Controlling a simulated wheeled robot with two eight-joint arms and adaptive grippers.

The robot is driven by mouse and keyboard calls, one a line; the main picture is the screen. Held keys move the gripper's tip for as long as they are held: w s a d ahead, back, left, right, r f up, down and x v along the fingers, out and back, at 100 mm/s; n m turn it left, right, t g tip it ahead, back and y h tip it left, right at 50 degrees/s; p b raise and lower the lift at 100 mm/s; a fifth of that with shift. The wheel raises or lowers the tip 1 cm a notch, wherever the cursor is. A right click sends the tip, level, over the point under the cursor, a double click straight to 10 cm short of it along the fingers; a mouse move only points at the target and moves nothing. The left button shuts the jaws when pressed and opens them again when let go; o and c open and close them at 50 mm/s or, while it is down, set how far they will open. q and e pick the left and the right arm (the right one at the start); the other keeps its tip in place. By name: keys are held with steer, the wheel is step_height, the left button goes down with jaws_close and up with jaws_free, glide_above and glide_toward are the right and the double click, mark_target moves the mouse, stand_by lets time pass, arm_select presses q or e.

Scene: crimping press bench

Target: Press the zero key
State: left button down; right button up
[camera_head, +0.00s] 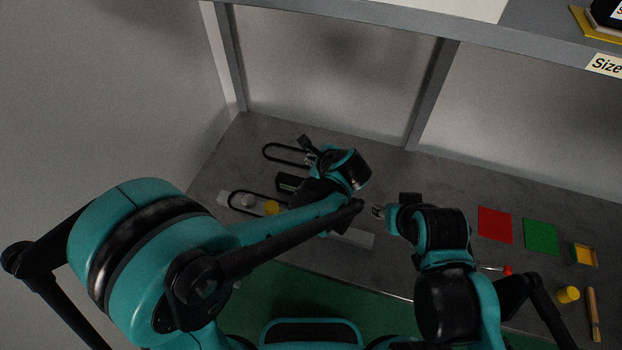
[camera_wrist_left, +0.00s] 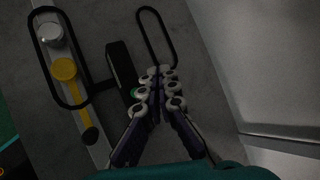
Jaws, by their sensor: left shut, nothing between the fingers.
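A black box-shaped unit (camera_head: 291,183) with a pale marking stands on the bench beside my left gripper. In the left wrist view this black unit (camera_wrist_left: 121,66) lies just left of my fingers, and a small green spot (camera_wrist_left: 134,93) shows at its edge, partly covered by a finger. I cannot make out a zero key. My left gripper (camera_head: 309,158) is shut and empty; in the left wrist view its fingertips (camera_wrist_left: 161,72) meet over the bench near the unit and a black loop. My right gripper (camera_head: 378,212) is above the bench; its fingers are too small to read.
Black loop frames (camera_head: 285,154) stand near the left gripper. A pale strip (camera_head: 352,236) carries a silver knob (camera_wrist_left: 49,34) and a yellow disc (camera_wrist_left: 64,69). Red (camera_head: 495,224) and green (camera_head: 541,237) squares, a yellow cylinder (camera_head: 568,294) and a wooden handle (camera_head: 593,314) lie right.

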arm_select(q)
steer(key=shift+f, duration=0.15)
step_height(320, 180, down, 8)
steer(key=b, duration=0.7)
steer(key=shift+f, duration=0.25)
steer(key=shift+f, duration=0.1)
stand_by(0.8)
steer(key=shift+f+b, duration=0.35)
steer(key=shift+b, duration=0.05)
steer(key=shift+f+b, duration=0.4)
stand_by(0.6)
steer(key=shift+r, duration=0.1)
steer(key=shift+r+p, duration=0.65)
steer(key=shift+r, duration=0.15)
